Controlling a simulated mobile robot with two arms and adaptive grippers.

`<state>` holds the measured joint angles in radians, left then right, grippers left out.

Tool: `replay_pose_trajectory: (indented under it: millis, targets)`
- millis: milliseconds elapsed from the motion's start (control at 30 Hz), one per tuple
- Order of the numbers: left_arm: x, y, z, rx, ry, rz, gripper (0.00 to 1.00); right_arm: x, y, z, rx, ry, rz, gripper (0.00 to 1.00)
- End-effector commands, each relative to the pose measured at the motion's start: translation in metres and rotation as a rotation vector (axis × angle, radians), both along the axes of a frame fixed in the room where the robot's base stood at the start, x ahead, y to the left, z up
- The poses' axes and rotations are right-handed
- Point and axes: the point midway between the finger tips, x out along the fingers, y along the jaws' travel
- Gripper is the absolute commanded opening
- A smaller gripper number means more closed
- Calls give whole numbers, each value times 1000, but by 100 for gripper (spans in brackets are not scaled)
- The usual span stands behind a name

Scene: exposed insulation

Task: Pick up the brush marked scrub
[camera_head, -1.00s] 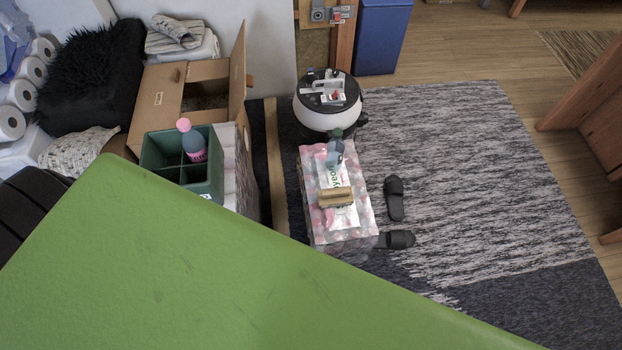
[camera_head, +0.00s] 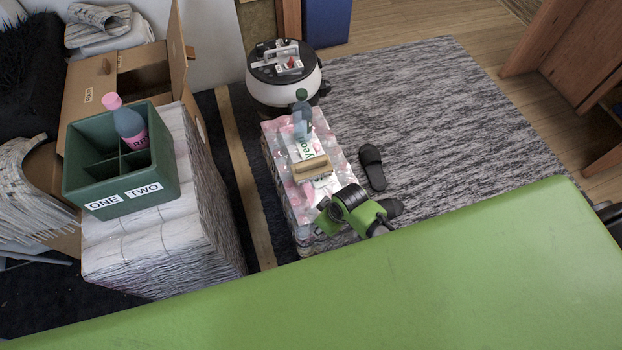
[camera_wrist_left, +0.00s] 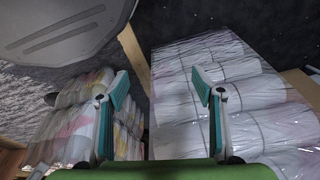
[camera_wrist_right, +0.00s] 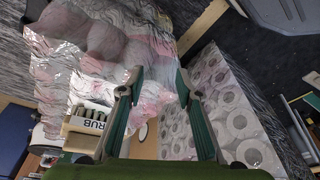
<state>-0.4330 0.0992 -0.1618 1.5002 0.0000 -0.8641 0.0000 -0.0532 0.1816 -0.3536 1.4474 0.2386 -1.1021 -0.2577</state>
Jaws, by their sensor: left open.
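The brush (camera_head: 311,168) shows in the head view as a tan block lying on a pink-and-white wrapped pack (camera_head: 272,130). A green and black arm part (camera_head: 355,208) is near the pack's front right corner in the head view.
A green divided box (camera_head: 128,198) labelled ONE and TWO holds a pink-capped bottle (camera_head: 130,125). Dark slippers (camera_head: 372,167) lie on the rug right of the pack.

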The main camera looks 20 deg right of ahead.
Motion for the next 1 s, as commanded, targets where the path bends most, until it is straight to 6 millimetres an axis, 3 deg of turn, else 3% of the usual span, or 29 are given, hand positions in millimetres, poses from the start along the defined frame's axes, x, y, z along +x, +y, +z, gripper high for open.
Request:
replay_pose_trajectory:
  millis: [33,200,400,600,733,867,1000]
  targets:
    - [1,0,-13,1,-1,0,61,25,5,3,-5,-14,66,32]
    - [2,0,-39,1,-1,0,61,93,19,39,-37,-24,334,32]
    - [3,0,-70,-1,-3,1,61,151,13,96,-125,-7,660,32]
    - [5,-1,-91,-1,-5,1,61,178,-7,150,-212,38,891,32]
    - [5,-1,-97,-1,-5,1,61,184,-17,172,-242,62,970,32]
    - [7,-1,-96,-1,-8,1,61,185,-21,175,-253,75,1002,32]
    - [15,-2,-82,-2,-18,3,61,185,-21,152,-253,79,1005,32]
